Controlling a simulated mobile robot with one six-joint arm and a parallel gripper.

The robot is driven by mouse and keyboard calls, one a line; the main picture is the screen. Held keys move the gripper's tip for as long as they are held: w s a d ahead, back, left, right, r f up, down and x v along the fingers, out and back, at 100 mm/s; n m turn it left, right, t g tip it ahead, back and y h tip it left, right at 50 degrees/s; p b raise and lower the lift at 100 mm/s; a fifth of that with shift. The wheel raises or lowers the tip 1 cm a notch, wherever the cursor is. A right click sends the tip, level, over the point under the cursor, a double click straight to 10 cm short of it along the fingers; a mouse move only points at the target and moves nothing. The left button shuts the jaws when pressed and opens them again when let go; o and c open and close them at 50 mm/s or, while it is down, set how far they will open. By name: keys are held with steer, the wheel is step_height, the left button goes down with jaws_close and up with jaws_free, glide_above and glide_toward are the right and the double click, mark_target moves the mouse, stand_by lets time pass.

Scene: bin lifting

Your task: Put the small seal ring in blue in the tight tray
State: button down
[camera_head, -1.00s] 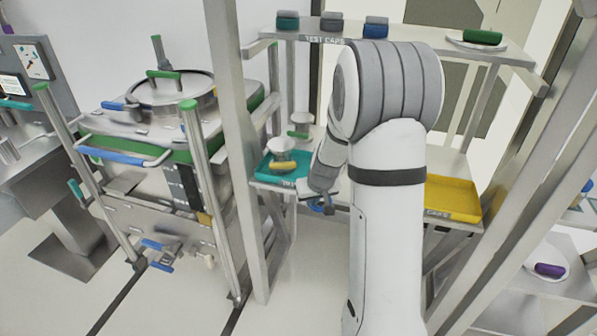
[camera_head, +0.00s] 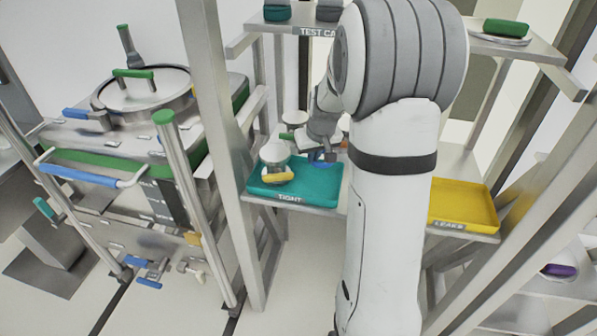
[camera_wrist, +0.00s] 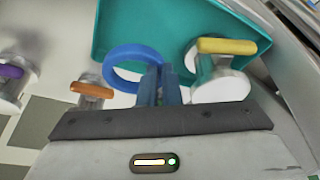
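The small blue seal ring (camera_wrist: 128,54) is held at my gripper (camera_wrist: 158,84) in the wrist view; the fingers are closed around its near side. In the head view the blue ring (camera_head: 322,160) hangs at the end of my arm, over the back right part of the teal tray labelled TIGHT (camera_head: 325,188). In the wrist view the ring overlaps the edge of the teal tray (camera_wrist: 150,25). I cannot tell its height above the tray. A white part with a yellow handle (camera_head: 278,175) sits in the tray's left side; it also shows in the wrist view (camera_wrist: 222,85).
A yellow tray labelled LEAKS (camera_head: 462,205) stands right of my arm. The upper shelf (camera_head: 540,50) holds capped parts and a green-handled piece (camera_head: 506,28). A post (camera_head: 215,110) stands just left of the teal tray. An orange-handled part (camera_wrist: 92,92) is beside the ring in the wrist view.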

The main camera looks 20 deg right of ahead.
mark_target(312, 186)
step_height(312, 186, down, 9)
steer(key=shift+d+f+p, duration=0.15)
steer(key=shift+f+p, duration=0.05)
steer(key=shift+p, duration=0.1)
steer(key=shift+s+r, duration=0.1)
steer(key=c, duration=2.1)
jaws_free()
steer(key=o, duration=0.5)
